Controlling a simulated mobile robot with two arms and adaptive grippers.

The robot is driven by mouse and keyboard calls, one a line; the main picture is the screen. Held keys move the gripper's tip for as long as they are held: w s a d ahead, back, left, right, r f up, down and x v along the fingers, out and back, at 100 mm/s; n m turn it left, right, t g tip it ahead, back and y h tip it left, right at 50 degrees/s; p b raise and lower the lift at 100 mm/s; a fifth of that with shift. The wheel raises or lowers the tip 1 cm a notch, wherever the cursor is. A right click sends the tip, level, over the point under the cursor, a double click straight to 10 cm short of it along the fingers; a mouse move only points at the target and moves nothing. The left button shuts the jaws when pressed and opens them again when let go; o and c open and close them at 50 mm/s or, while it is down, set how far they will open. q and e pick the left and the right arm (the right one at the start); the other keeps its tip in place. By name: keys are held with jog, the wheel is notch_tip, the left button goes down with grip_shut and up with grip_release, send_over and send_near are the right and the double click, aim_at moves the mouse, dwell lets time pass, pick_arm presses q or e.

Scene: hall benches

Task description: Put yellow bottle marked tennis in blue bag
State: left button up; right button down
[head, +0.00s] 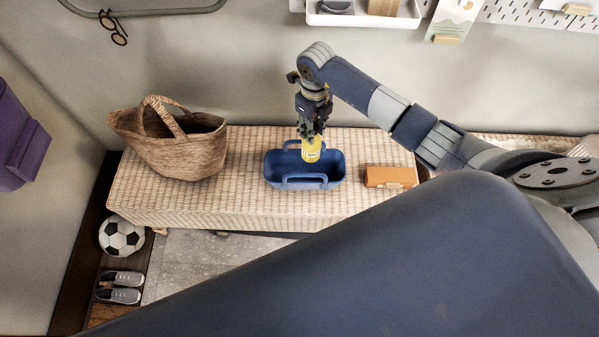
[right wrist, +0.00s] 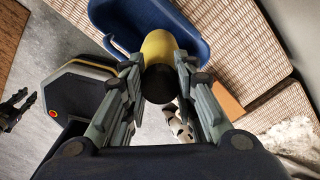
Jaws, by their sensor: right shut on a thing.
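The yellow bottle (head: 312,149) hangs upright over the blue bag (head: 276,177) in the head view. Dark marking shows on its side, too small to read. My right gripper (head: 311,134) is shut on its upper part. The bottle's lower end is at or just inside the bag's opening; I cannot tell if it touches the bottom. In the right wrist view the bottle (right wrist: 158,48) sits between the fingers (right wrist: 158,72), dark cap toward the camera, with the blue bag (right wrist: 196,50) behind it. A dark gripper, seemingly my left (right wrist: 14,108), shows at the left edge, its opening unclear.
The bag stands on a woven bench (head: 240,150). A wicker basket (head: 175,155) is left of it, an orange case (head: 390,177) right. A football (head: 122,237) and grey shoes (head: 120,287) are low at left. A white wall shelf (head: 362,20) hangs above.

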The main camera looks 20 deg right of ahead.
jog(key=c, duration=1.2)
grip_release()
notch_tip(320, 180, up, 12)
